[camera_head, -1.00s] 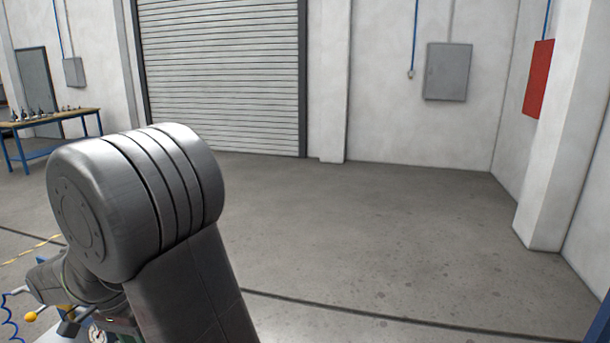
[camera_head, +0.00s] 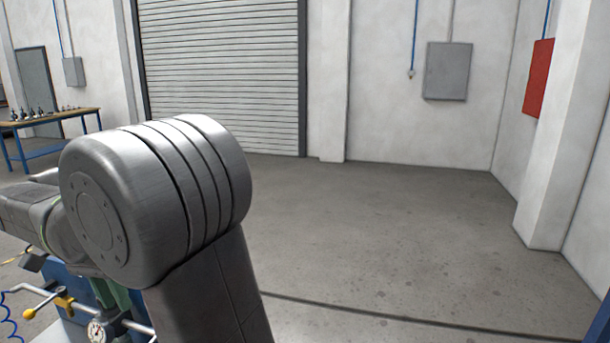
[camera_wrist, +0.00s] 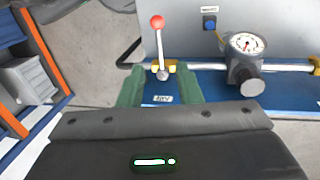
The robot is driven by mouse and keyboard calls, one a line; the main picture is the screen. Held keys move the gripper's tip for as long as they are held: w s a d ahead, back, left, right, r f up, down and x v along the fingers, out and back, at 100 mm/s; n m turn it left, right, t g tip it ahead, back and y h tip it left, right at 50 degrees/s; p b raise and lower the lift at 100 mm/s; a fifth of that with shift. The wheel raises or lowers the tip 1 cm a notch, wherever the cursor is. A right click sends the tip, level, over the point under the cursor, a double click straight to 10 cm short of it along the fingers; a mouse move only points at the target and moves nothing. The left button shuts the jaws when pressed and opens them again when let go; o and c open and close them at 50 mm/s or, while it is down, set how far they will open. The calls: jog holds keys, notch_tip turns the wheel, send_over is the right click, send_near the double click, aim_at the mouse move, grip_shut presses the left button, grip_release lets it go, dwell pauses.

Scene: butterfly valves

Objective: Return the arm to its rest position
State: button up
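My arm fills the left of the head view, with its large grey elbow joint in front. My gripper (camera_wrist: 160,74) shows in the wrist view as two green fingers standing apart, with nothing held between them. Beyond the fingers, a lever with a red ball knob (camera_wrist: 157,22) stands up from a pipe with yellow fittings. A round gauge (camera_wrist: 247,43) sits on the pipe to its right. In the head view, a gauge (camera_head: 96,331) and a yellow-ended lever (camera_head: 30,314) show low at the left, partly hidden by my arm.
A blue bench-like surface (camera_wrist: 222,84) runs below the pipe in the wrist view. Blue and orange shelving (camera_wrist: 42,48) stands at its left. In the head view, a workbench (camera_head: 70,118) is far left; the grey floor (camera_head: 390,230) to the right is clear.

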jog(key=f, duration=0.3)
jog(key=d+f, duration=0.1)
jog(key=f, duration=0.3)
jog(key=d+f+p, duration=0.1)
jog(key=f, duration=0.3)
jog(key=shift+s+d+f, duration=0.2)
jog(key=shift+s+f, duration=0.05)
jog(key=shift+s, duration=0.1)
jog(key=shift+s+d+r+n, duration=0.15)
jog(key=shift+d+n, duration=0.3)
jog(key=shift+n, duration=0.45)
